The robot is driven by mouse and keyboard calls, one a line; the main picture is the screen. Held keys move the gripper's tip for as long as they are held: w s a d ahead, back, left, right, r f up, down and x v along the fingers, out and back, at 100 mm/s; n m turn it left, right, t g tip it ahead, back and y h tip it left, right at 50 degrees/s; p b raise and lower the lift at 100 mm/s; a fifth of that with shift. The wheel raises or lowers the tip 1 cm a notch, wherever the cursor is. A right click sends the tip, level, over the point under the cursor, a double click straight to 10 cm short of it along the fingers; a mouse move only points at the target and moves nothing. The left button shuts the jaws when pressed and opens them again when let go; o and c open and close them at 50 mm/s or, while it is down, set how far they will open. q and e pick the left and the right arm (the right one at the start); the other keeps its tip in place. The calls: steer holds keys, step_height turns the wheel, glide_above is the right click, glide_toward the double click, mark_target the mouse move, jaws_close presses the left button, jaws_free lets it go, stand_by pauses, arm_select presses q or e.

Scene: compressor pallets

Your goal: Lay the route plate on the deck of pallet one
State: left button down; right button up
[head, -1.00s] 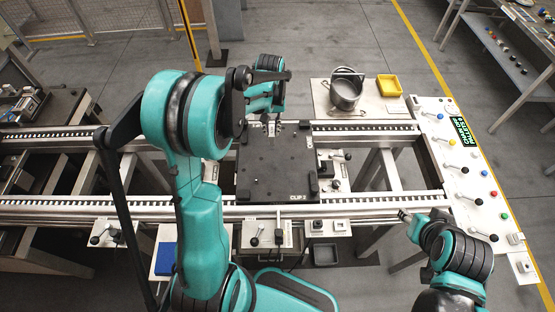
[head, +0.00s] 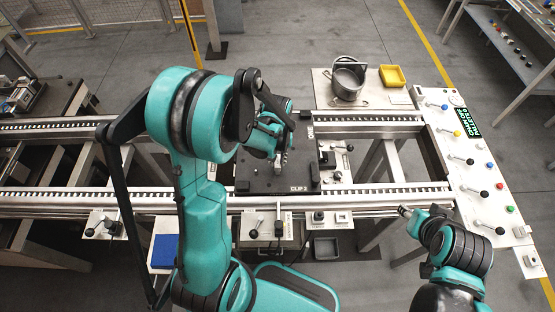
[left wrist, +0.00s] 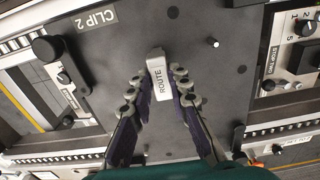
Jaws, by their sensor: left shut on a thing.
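The route plate (left wrist: 160,74) is a small pale grey block marked ROUTE, held between the fingertips of my left gripper (left wrist: 157,92) in the left wrist view. Behind it is the black pallet deck (left wrist: 110,67), with a CLIP 2 label, black knobs and a small pin. I cannot tell whether the plate touches the deck. In the head view my left gripper (head: 281,162) is over the deck (head: 262,182), whose far part my arm hides.
Conveyor rails (head: 375,192) run along both sides of the pallet. A control panel (head: 480,175) with levers and buttons stands at right. A metal pot (head: 347,82) and yellow tray (head: 392,75) sit behind. A blue pad (head: 164,250) lies at front left.

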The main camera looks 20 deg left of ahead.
arm_select(q)
steer(key=shift+f, duration=0.15)
steer(key=c, duration=1.4)
jaws_free()
